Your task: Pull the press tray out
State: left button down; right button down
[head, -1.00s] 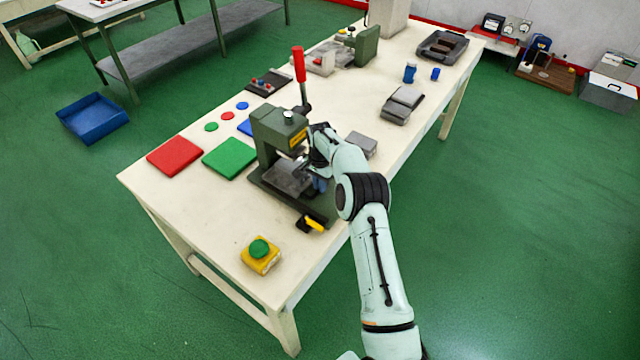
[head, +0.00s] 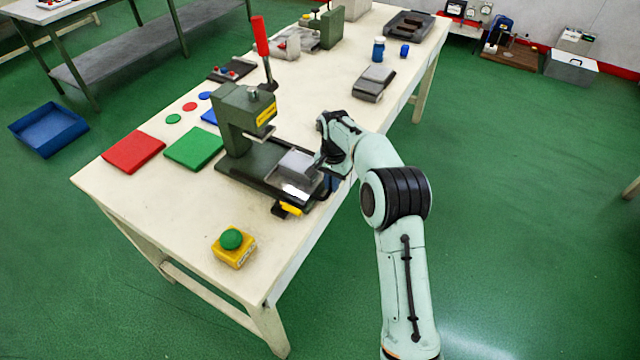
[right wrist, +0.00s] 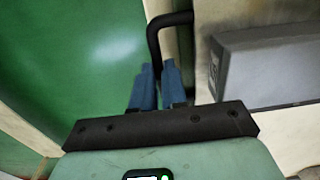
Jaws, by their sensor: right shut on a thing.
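The green press (head: 245,120) with a red-handled lever (head: 261,36) stands on the white table. Its tray (head: 283,184) sits on the dark base, out in front of the press head on the right, with a grey block (head: 299,163) on it. My right gripper (head: 330,181) is at the tray's outer side. In the right wrist view its blue fingers (right wrist: 157,82) are closed on a black bar handle (right wrist: 154,42). Where the handle joins the tray is hidden. My left gripper is in neither view.
A yellow box with a green button (head: 232,240) stands near the front corner. A yellow-handled part (head: 290,209) lies by the press base. Red (head: 133,152) and green (head: 194,148) plates lie left. A grey block (right wrist: 265,65) shows in the right wrist view; I cannot tell which.

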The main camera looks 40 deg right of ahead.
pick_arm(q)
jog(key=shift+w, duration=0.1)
pick_arm(e)
jog(key=shift+s+d, duration=0.15)
jog(key=shift+s, duration=0.05)
jog(key=c, duration=1.2)
grip_release()
jog(key=shift+s, duration=0.15)
jog(key=shift+o, duration=0.2)
